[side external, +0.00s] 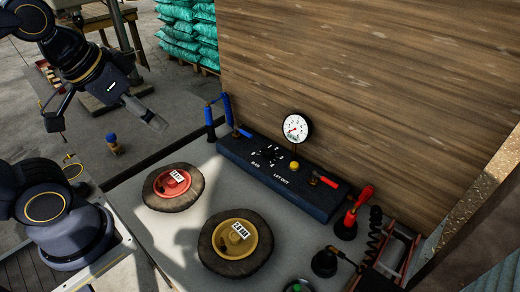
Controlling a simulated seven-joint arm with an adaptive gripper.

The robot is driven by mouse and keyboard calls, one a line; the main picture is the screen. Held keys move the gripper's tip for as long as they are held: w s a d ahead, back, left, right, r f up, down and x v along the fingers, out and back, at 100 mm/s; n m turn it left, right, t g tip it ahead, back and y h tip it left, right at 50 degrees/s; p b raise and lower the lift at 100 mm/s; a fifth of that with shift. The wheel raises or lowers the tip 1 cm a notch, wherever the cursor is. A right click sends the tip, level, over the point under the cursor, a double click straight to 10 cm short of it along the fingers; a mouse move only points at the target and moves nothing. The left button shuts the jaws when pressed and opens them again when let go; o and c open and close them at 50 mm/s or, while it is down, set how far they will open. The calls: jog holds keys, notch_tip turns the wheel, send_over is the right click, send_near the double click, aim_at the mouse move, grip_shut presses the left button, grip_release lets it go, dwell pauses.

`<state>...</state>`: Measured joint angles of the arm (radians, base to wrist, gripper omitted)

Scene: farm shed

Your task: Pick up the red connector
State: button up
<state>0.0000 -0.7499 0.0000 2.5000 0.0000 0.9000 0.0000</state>
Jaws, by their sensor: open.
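What looks like the red connector (349,217) stands in a dark round base at the right end of the black control block, near the wooden wall. A red piece extends up and to the right from its top. My gripper (108,114) is at the upper left, open and empty, with its two fingers spread wide. It is well away from the connector, on the far side of the table from it, and touches nothing that I can see.
The black control block (275,181) carries a gauge (296,127), a yellow knob and a red-handled lever. A blue connector (209,122) stands at its left end. Round wooden pieces with a red disc (173,183) and yellow disc (235,239) lie in front. The wall (390,80) bounds the back.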

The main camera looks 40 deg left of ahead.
jog(key=shift+c, duration=0.4)
jog(key=shift+c, duration=0.8)
